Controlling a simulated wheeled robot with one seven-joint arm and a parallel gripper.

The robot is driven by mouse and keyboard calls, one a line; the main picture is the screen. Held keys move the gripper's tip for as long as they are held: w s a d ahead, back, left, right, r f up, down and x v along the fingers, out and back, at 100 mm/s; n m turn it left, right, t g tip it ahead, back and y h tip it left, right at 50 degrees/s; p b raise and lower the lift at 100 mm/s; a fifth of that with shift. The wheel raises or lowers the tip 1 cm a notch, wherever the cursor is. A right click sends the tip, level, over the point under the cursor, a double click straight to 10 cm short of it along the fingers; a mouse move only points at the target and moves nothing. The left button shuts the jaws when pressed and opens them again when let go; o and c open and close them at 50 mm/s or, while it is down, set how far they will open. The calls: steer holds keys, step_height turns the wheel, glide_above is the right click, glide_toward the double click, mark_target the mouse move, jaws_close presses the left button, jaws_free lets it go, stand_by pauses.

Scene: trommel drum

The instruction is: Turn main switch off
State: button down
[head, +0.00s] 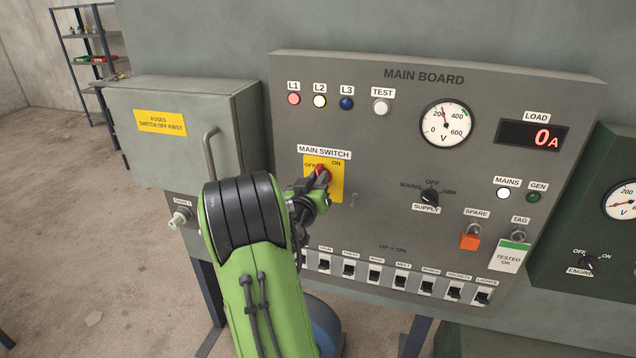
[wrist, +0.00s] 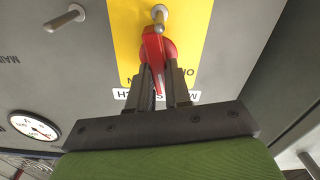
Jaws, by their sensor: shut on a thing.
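The main switch is a red handle (head: 321,169) on a yellow plate (head: 337,187) under the MAIN SWITCH label (head: 324,153). OFF is marked at the plate's upper left and ON at its upper right. My gripper (head: 318,181) reaches the handle from the front and covers part of it. In the wrist view, which looks upside down, my gripper (wrist: 161,76) has its two fingers shut around the red handle (wrist: 152,48). The fingers partly hide the markings, and I cannot tell exactly which mark the handle points to.
The load display (head: 532,136) reads 0 A. A row of breakers (head: 375,275) runs below the switch. The fuse box (head: 190,130) with a bar handle (head: 209,150) juts out at left, close to my arm. An orange padlock (head: 470,237) hangs at right.

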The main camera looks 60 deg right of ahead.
steer(key=shift+w+a+f+n+p, duration=0.1)
steer(key=shift+w+f+n+p, duration=0.15)
steer(key=shift+n, duration=2.3)
steer(key=shift+w+d+f+n+p, duration=0.1)
steer(key=shift+n+p, duration=0.3)
steer(key=shift+n, duration=2.2)
steer(key=shift+w+a+f+n+p, duration=0.1)
steer(key=shift+f+n+p, duration=0.15)
steer(key=shift+n, duration=2.3)
steer(key=c, duration=1.1)
jaws_free()
steer(key=shift+o, duration=0.2)
steer(key=s+a+b, duration=0.2)
steer(key=a+b, duration=0.7)
steer(key=a, duration=0.6)
steer(key=shift+s+a, duration=0.3)
